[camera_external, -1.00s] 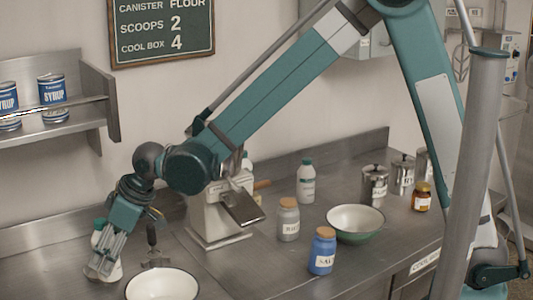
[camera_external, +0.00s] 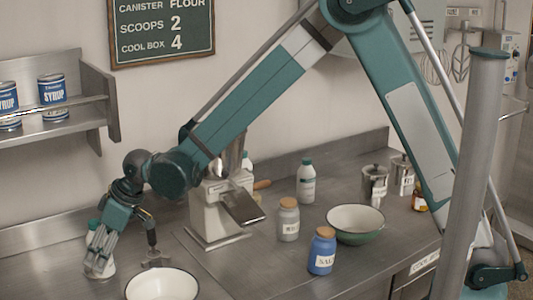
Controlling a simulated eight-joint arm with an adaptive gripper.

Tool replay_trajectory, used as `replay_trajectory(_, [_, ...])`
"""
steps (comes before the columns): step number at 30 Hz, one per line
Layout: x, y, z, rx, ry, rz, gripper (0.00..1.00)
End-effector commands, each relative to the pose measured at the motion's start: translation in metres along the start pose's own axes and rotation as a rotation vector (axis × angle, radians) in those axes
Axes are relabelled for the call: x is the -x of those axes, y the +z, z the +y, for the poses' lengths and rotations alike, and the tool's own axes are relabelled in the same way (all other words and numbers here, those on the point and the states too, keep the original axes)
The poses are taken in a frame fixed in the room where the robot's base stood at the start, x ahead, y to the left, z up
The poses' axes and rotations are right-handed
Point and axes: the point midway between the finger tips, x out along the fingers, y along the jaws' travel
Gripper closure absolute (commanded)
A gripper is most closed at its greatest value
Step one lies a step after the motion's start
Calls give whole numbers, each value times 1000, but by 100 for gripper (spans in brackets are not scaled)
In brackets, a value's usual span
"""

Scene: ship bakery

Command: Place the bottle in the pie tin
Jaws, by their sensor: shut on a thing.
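My gripper (camera_external: 100,254) is at the left of the counter, pointing down and shut on a white bottle with a green cap (camera_external: 107,269). The fingers cover much of the bottle, and I cannot tell whether its base touches the counter. A round white dish with a dark rim (camera_external: 162,284), which looks like the pie tin, stands to the right of the gripper and nearer the camera. The lower picture edge cuts it off. Its visible inside is empty. A second white bottle with a green cap (camera_external: 306,182) stands upright farther right.
A dark-handled tool (camera_external: 152,240) stands behind the dish. A grey machine (camera_external: 217,210) stands right of it. A grey jar (camera_external: 288,220), a blue jar (camera_external: 321,252), a green-sided bowl (camera_external: 356,224) and metal canisters (camera_external: 374,184) are farther right.

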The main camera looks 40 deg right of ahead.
Motion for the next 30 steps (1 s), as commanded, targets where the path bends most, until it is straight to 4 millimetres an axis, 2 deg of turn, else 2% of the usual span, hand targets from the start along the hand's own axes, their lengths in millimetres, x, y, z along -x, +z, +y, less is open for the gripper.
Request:
replay_trajectory(6, [-14,-5,17,0,1,0,85])
replay_trajectory(22, [-18,-7,21,0,0,1,85])
replay_trajectory(30, [-33,-11,35,-1,0,1,85])
